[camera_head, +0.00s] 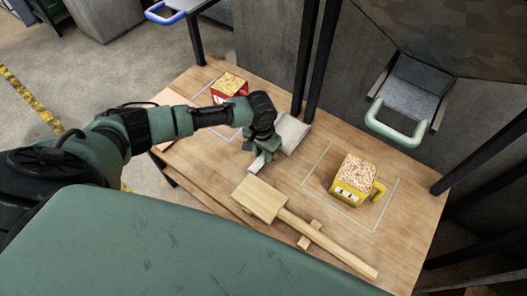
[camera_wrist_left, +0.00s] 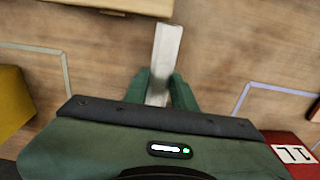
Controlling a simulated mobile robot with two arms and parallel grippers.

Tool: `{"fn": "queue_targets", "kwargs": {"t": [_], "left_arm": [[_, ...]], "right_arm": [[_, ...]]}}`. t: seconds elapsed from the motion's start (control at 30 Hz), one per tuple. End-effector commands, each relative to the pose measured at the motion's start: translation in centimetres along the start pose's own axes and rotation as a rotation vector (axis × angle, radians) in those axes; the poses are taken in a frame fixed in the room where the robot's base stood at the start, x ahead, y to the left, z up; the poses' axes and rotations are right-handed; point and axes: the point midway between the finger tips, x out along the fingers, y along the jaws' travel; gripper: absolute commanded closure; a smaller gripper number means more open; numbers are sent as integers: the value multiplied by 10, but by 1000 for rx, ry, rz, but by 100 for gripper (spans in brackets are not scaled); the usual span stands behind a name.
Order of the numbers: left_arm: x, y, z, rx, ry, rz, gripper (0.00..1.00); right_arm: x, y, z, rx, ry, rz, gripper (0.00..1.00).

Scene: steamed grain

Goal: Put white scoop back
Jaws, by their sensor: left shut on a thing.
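The white scoop (camera_head: 292,132) is on or just above the middle of the wooden table, its wide part partly hidden behind my left gripper. My left gripper (camera_head: 258,158) points down at the table and is shut on the scoop's pale handle. In the left wrist view the handle (camera_wrist_left: 166,50) sticks out between the two green fingers (camera_wrist_left: 161,92). I cannot tell whether the scoop touches the table. My right gripper is not in view.
A yellow grain box (camera_head: 350,185) stands inside a pale outline at right. A red grain box (camera_head: 229,88) stands near a bluish outline at the back left. A wooden mallet-like tool (camera_head: 262,200) lies at the front. Black posts (camera_head: 312,70) rise behind the table.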

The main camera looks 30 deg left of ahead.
Motion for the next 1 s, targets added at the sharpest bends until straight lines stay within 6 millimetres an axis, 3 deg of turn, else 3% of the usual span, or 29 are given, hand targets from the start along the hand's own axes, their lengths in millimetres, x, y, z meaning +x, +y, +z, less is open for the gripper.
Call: {"fn": "queue_targets", "kwargs": {"t": [0.63,0.67,0.73,1.0], "left_arm": [[5,0,-1,0,3,1,100],[5,0,-1,0,3,1,72],[4,0,-1,0,3,1,52],[6,0,0,0,0,1,49]], "right_arm": [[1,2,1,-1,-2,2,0],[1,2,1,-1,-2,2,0],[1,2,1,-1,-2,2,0],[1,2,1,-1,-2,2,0]]}}
